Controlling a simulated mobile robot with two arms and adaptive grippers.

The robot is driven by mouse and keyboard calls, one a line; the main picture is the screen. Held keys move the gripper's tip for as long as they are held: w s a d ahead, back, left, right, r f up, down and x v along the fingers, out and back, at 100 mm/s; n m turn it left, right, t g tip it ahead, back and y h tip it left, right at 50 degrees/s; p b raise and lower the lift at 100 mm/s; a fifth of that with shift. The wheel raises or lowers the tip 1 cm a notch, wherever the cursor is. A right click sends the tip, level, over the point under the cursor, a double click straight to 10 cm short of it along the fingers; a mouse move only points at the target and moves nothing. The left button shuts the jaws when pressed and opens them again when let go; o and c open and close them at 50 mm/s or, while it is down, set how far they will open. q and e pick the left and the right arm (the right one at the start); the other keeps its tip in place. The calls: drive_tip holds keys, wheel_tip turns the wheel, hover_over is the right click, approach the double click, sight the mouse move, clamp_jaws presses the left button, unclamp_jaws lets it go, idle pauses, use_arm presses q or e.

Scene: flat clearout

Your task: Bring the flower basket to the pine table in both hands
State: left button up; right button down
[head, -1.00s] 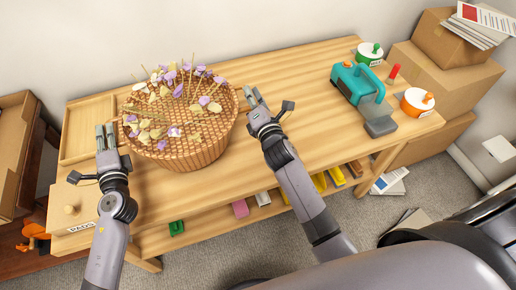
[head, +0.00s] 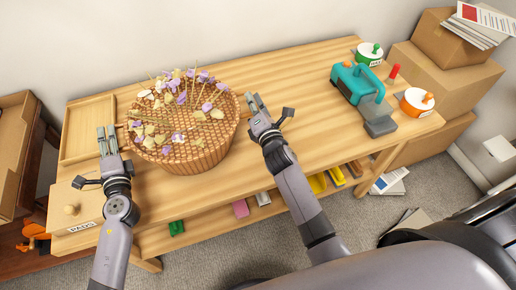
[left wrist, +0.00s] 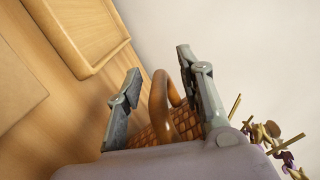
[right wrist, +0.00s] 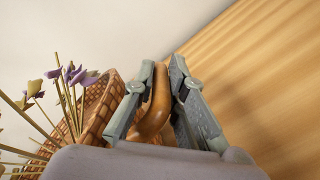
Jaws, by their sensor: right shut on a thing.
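The flower basket (head: 185,154) is round, brown and woven, filled with purple and pale yellow flowers and thin sticks. It is over the left part of a wooden table (head: 290,110); whether its base touches the tabletop is hard to tell. My left gripper (head: 106,132) is at its left side, fingers apart around a curved wooden handle (left wrist: 160,100), with a gap to one finger in the left wrist view. My right gripper (head: 254,98) is at its right side, shut on the other handle (right wrist: 155,108). I cannot tell which table is the pine one.
A shallow wooden tray (head: 88,118) lies at the table's left end. Cardboard boxes (head: 440,85) are stacked beyond. The table's middle is clear.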

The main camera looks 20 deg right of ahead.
use_arm(q)
drive_tip(key=shift+d, duration=0.1)
use_arm(e)
drive_tip(key=shift+a+r, duration=0.1)
drive_tip(key=shift+a, duration=0.05)
use_arm(q)
drive_tip(key=shift+f, duration=0.15)
use_arm(e)
drive_tip(key=c, duration=2)
unclamp_jaws()
drive_tip(key=o, duration=0.5)
drive_tip(key=shift+c, duration=0.2)
use_arm(q)
drive_tip(key=shift+s, duration=0.1)
drive_tip(key=s, duration=0.9)
drive_tip(key=shift+d, duration=0.45)
use_arm(e)
drive_tip(key=shift+s, duration=0.1)
drive_tip(key=s, duration=0.9)
drive_tip(key=shift+a, duration=0.1)
